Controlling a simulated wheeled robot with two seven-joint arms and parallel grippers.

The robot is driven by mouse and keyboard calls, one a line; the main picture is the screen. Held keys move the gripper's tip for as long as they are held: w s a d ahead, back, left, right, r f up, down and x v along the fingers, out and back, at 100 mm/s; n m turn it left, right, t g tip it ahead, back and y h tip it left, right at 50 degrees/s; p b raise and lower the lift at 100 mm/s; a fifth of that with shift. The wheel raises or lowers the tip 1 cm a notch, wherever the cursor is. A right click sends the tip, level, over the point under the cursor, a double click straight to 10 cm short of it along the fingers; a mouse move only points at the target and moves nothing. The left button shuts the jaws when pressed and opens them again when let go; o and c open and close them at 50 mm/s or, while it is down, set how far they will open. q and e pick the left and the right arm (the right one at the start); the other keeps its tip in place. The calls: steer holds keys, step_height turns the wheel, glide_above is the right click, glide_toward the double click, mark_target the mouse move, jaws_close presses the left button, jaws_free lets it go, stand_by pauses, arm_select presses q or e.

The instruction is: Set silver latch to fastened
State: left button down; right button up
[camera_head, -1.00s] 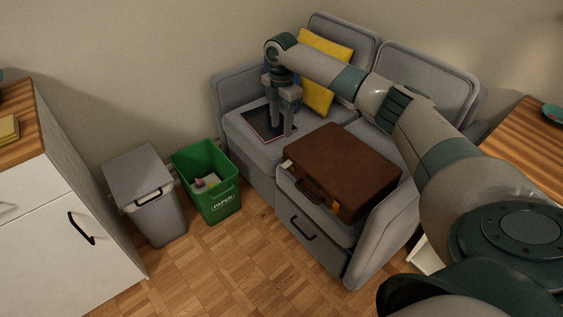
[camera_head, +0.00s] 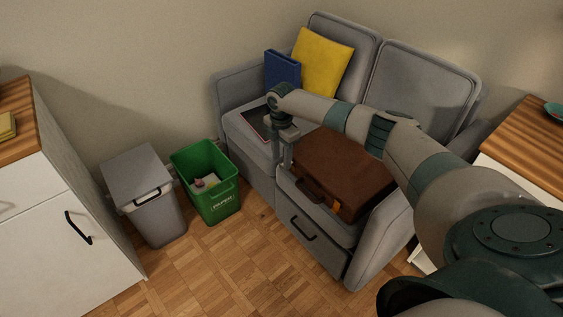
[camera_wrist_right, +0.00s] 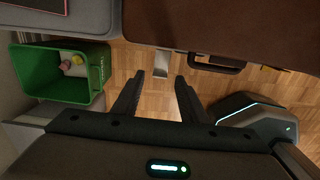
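A brown briefcase (camera_head: 342,172) lies closed on the grey sofa; its front edge also shows in the right wrist view (camera_wrist_right: 220,25). The silver latch (camera_wrist_right: 162,64) sticks out from the case's front edge, a flat plate over the floor, swung away from the case. A black handle (camera_wrist_right: 216,64) is beside it, and a brass latch (camera_wrist_right: 268,68) is farther right. My right gripper (camera_wrist_right: 160,80) is open and empty, its fingertips on either side of the latch's outer end; contact cannot be told. In the head view the right gripper (camera_head: 286,152) hides the silver latch. My left gripper is not in view.
The sofa (camera_head: 245,130) holds a yellow cushion (camera_head: 322,62), a blue box-like item (camera_head: 283,68) and a dark flat item (camera_head: 254,122). A green paper bin (camera_head: 217,201) and grey bin (camera_head: 158,215) stand left. The floor before the sofa is clear.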

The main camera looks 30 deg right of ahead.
steer(key=shift+f, duration=0.9)
jaws_close()
